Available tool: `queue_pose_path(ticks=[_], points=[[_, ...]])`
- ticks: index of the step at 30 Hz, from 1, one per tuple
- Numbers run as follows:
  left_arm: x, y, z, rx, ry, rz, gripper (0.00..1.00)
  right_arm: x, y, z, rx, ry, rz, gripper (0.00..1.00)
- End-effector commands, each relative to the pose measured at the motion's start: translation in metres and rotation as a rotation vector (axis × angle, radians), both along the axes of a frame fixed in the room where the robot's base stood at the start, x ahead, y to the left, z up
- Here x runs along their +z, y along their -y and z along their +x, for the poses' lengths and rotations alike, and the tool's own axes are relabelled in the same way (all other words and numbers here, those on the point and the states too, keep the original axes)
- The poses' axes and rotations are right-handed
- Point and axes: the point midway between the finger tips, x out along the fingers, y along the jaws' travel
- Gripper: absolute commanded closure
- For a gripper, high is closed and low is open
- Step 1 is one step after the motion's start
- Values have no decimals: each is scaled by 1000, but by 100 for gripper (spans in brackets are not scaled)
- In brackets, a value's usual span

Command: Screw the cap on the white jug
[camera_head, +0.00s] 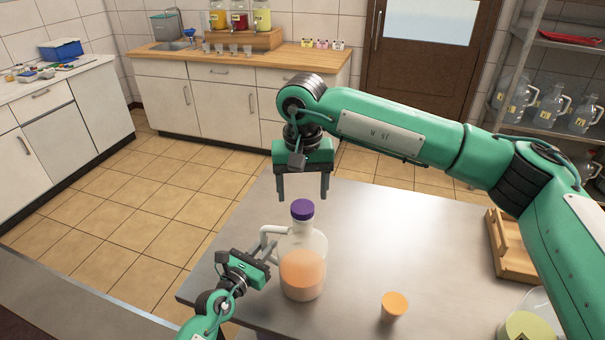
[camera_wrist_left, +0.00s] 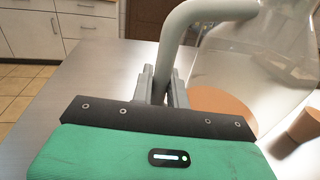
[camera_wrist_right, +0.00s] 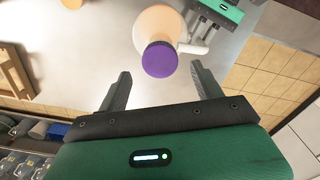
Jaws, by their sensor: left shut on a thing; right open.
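The white jug (camera_head: 303,262) stands upright on the metal table, part filled with orange liquid. A purple cap (camera_head: 302,209) sits on its neck; I cannot tell how tight it is. My left gripper (camera_head: 264,257) is shut on the jug's white handle, and the left wrist view shows the fingers around the handle (camera_wrist_left: 185,35). My right gripper (camera_head: 303,197) is open and empty, pointing down just above and behind the cap. In the right wrist view the cap (camera_wrist_right: 160,60) lies ahead of the gap between the open fingers (camera_wrist_right: 160,85).
A small orange cup (camera_head: 394,306) stands on the table right of the jug. A wooden tray (camera_head: 512,248) and a clear jug with yellowish contents (camera_head: 527,326) are at the right. The table (camera_head: 400,235) is clear between them.

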Motion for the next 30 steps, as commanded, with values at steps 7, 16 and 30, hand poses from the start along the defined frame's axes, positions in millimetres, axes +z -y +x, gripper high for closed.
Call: queue_pose_path(ticks=[7, 16, 30], points=[[0, 0, 0, 0, 0, 0, 100, -31, 0, 0, 0, -1, -1, 32], [0, 0, 0, 0, 0, 0, 100, -37, 0, 0, 0, 1, -1, 32], [0, 0, 0, 0, 0, 0, 100, -37, 0, 0, -1, 1, -1, 78]])
